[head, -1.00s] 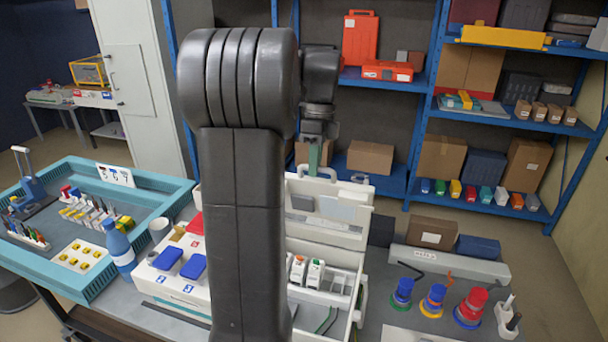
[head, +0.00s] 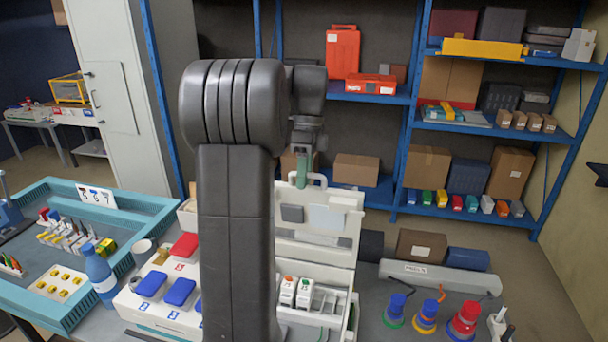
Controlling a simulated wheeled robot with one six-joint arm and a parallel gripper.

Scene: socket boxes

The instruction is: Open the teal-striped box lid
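A white box (head: 352,300) stands open in the middle of the table, partly behind my arm. Its lid (head: 345,253) stands raised at the back, with grey and pale panels on its inner face. White modules with orange and green marks (head: 288,291) sit in the box. I cannot make out a teal stripe on it. My gripper (head: 303,172) is at the lid's top edge, beside a pale handle (head: 321,180). A green-teal piece shows at its tip; I cannot tell whether it is a finger or part of the lid. The gripper's opening is too small to read.
A white case with blue and red lids (head: 150,318) is left of my arm, beside a blue bottle (head: 101,277) and a teal tray (head: 130,205). Blue and red stacked pieces (head: 463,321) stand at right. A grey-white bar (head: 440,278) and blue shelving (head: 400,212) are behind.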

